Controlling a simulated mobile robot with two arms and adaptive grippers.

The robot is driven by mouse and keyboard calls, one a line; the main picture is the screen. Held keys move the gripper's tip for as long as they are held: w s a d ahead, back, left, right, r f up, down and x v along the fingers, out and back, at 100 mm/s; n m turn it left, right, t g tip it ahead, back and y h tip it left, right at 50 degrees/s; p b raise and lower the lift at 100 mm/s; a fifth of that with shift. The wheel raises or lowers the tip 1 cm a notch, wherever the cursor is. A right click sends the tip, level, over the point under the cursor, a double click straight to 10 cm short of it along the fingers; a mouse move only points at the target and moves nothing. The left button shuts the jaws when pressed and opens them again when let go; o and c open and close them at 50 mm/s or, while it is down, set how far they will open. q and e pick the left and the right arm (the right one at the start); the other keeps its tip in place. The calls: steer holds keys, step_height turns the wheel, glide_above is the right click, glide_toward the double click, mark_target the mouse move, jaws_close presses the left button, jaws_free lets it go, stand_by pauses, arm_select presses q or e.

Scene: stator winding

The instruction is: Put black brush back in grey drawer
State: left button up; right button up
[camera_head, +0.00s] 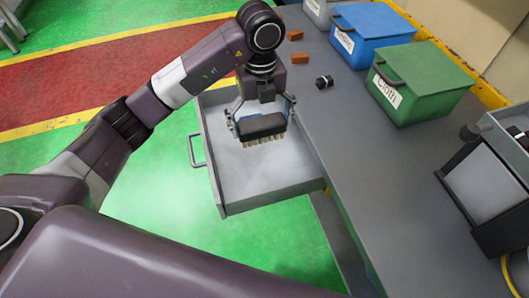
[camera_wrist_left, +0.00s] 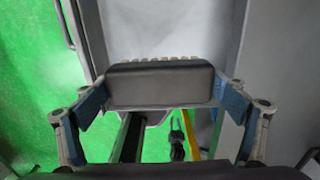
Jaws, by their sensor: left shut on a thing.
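My left gripper (camera_head: 261,115) is shut on the black brush (camera_head: 262,126), with a finger at each end of its dark back. The brush's pale bristles point down. In the head view the brush appears over the inside of the open grey drawer (camera_head: 262,194). The wrist view shows the brush (camera_wrist_left: 160,84) between the blue-padded fingers of the left gripper (camera_wrist_left: 162,100), with the drawer floor (camera_wrist_left: 165,28) beyond it. The exact gap between bristles and drawer floor is hard to tell. My right gripper is not in view.
The drawer is pulled out from the grey workbench (camera_head: 375,165). On the bench are a blue bin (camera_head: 372,28), a green bin (camera_head: 425,85), orange blocks (camera_head: 299,58) and a small black item (camera_head: 324,82). A dark-framed device (camera_head: 485,190) stands at right. The drawer handle (camera_head: 194,150) faces left.

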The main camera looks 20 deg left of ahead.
mark_target(261, 132)
arm_select(q)
step_height(261, 132, down, 14)
steer(key=shift+f, duration=0.15)
stand_by(0.3)
steer(key=shift+f, duration=0.2)
steer(key=o, duration=0.9)
steer(key=shift+r, duration=0.15)
step_height(261, 132, up, 11)
steer(key=shift+w+r+b, duration=0.1)
steer(key=shift+b, duration=0.25)
steer(key=shift+r, duration=0.5)
